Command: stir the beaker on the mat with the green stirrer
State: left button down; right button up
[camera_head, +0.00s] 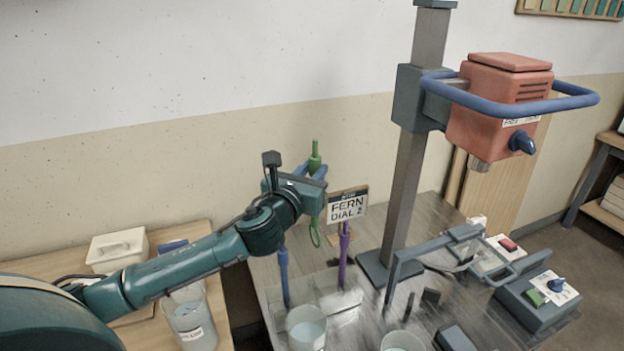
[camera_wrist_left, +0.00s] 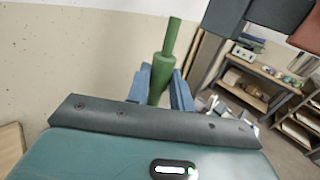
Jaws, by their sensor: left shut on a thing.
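My left gripper (camera_head: 311,171) is shut on the green stirrer (camera_head: 315,160) and holds it upright above the bench. The stirrer's handle shows above the fingers, and its green loop hangs below, over the back of the bench. In the left wrist view the green handle (camera_wrist_left: 162,78) stands between the blue fingers (camera_wrist_left: 160,92). A beaker with pale blue liquid (camera_head: 306,330) stands at the bench's front, below and in front of the stirrer. A second beaker (camera_head: 402,342) is to its right, cut off by the lower edge. I cannot tell which one is on the mat. My right gripper is out of view.
A blue stirrer (camera_head: 284,277) and a purple stirrer (camera_head: 343,247) stand upright nearby. A sign reading FERN DIAL 2 (camera_head: 347,205) is behind. A tall column (camera_head: 412,150) carries a red mixer head (camera_head: 498,105). A labelled container (camera_head: 190,322) stands at left, near a white box (camera_head: 117,248).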

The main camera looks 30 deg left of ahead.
aim_at(314, 150)
pick_arm(q)
jog(key=shift+r, duration=2.2)
